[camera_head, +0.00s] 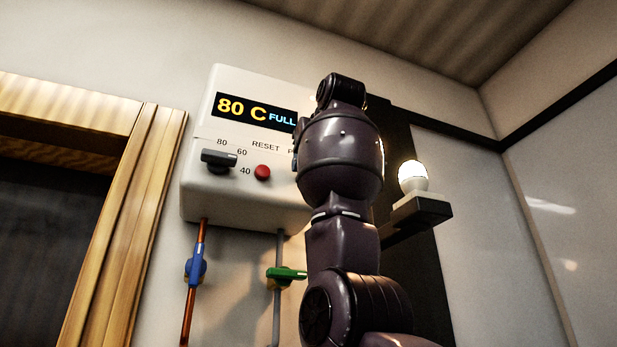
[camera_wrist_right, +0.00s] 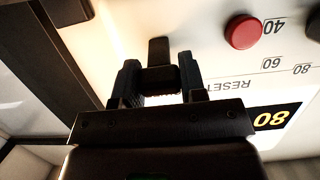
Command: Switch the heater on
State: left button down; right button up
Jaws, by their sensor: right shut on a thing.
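The heater (camera_head: 205,190) is a white wall box. Its display (camera_head: 240,109) reads "80 C" and "FULL". A dark dial (camera_head: 218,159) and a red reset button (camera_head: 262,172) sit below it; the button also shows in the right wrist view (camera_wrist_right: 243,31). My right arm covers the heater's right side in the head view and hides its gripper there. In the right wrist view my right gripper (camera_wrist_right: 159,78) has its two fingers on either side of a small black switch (camera_wrist_right: 159,50) on the heater's face, shut on it. My left gripper is in neither view.
Below the heater are a copper pipe with a blue valve handle (camera_head: 195,268) and a grey pipe with a green handle (camera_head: 287,275). A lit white lamp (camera_head: 412,177) stands on a dark bracket (camera_head: 420,213) to the right. A wooden frame (camera_head: 125,215) is at left.

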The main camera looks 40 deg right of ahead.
jog(key=shift+r, duration=0.25)
dwell(0.4)
jog(key=o, duration=0.9)
jog(key=shift+f, duration=0.1)
pick_arm(q)
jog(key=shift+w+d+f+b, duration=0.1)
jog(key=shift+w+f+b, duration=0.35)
jog(key=shift+b, duration=0.6)
pick_arm(e)
jog(key=v, duration=1)
jog(key=shift+s+r, duration=0.35)
